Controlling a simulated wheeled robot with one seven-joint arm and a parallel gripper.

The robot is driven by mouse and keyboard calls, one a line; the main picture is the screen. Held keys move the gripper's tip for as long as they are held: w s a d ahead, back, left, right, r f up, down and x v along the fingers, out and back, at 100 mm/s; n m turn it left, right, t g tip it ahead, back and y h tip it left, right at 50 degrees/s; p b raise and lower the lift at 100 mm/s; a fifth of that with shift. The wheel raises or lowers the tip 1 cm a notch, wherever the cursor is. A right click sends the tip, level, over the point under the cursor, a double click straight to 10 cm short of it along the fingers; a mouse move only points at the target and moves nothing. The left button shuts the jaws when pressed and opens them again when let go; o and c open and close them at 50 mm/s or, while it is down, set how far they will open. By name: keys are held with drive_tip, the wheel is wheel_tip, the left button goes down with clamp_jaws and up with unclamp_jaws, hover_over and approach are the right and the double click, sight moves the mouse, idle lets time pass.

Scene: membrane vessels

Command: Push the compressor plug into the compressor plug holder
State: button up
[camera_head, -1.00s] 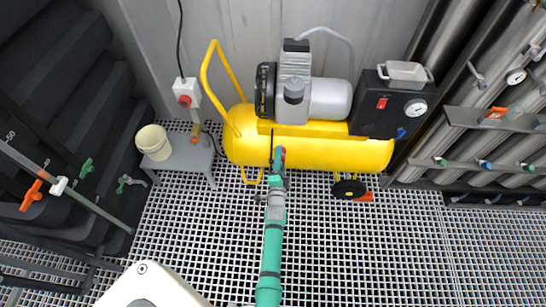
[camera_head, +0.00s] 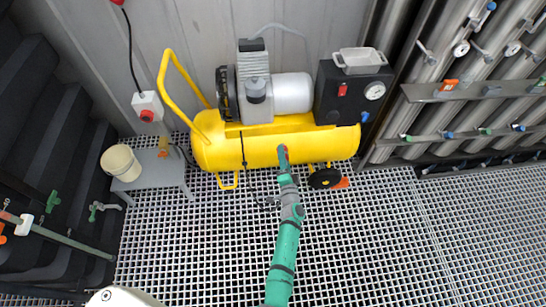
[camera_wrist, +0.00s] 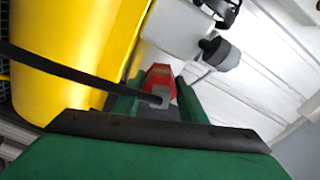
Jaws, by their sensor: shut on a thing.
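A red plug with a grey end (camera_wrist: 160,82), which looks like the compressor plug, sits between the green fingers of my gripper in the wrist view. My gripper (camera_wrist: 157,98) is shut on it. A black cable (camera_wrist: 70,70) crosses from the left to the plug. In the head view my gripper (camera_head: 284,160) is in front of the yellow compressor tank (camera_head: 220,150), near its middle. Whether it touches the tank I cannot tell. The red tip (camera_head: 283,149) shows there. I cannot make out which part is the plug holder.
A white wall box with a red part (camera_head: 147,106) is at the left, above a small grey table (camera_head: 165,180) with a cream bucket (camera_head: 121,162). A black control box (camera_head: 335,98) is on the compressor's right end. Pipes line the right. The grated floor in front is clear.

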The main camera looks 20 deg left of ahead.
drive_tip(key=w+d, duration=0.4)
drive_tip(key=d, duration=0.3)
drive_tip(key=w+d+f+n, duration=0.1)
drive_tip(key=w+d, duration=0.4)
drive_tip(key=d, duration=0.3)
drive_tip(key=w+d, duration=0.4)
drive_tip(key=d, duration=0.3)
drive_tip(key=shift+w+d+f+n, duration=0.15)
drive_tip(key=shift+w+d+n, duration=0.15)
drive_tip(key=shift+w+n, duration=0.1)
